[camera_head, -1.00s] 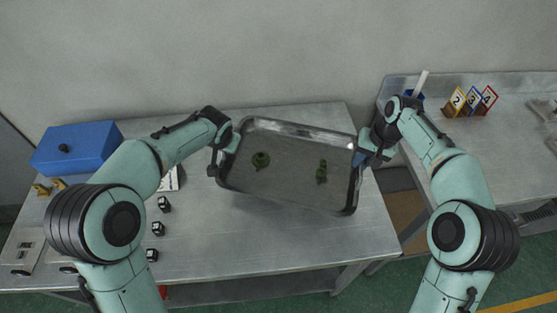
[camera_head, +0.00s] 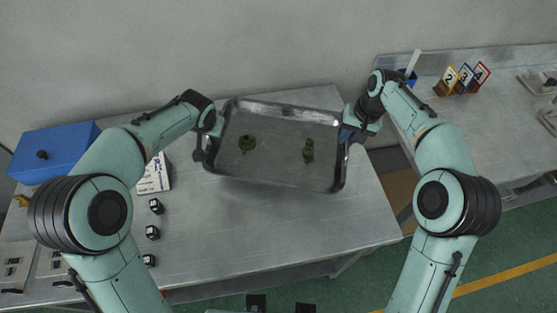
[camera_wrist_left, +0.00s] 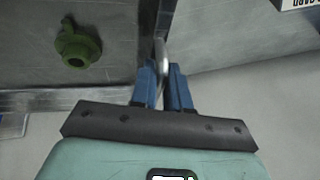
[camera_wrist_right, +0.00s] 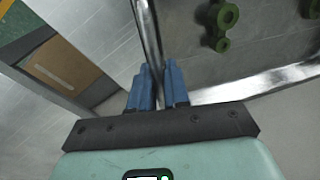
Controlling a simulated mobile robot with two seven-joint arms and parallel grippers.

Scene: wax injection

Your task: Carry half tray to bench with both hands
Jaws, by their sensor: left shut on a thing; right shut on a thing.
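The half tray (camera_head: 275,181) is a shallow grey metal tray above the bench (camera_head: 270,235) in the head view. Two green wax pieces lie in it: a round one (camera_head: 247,143) on the left and a longer one (camera_head: 308,150) on the right. My left gripper (camera_head: 208,143) is shut on the tray's left rim; its blue fingers (camera_wrist_left: 163,88) pinch the rim in the left wrist view. My right gripper (camera_head: 352,130) is shut on the right rim, with blue fingers (camera_wrist_right: 157,88) on either side of it in the right wrist view. The tray's height above the bench is hard to tell.
A blue box (camera_head: 50,152), a white card (camera_head: 155,175) and several small black blocks (camera_head: 153,232) are on the bench's left side. A second table (camera_head: 490,135) at right holds numbered signs (camera_head: 466,78). The bench front is clear. A wall stands behind.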

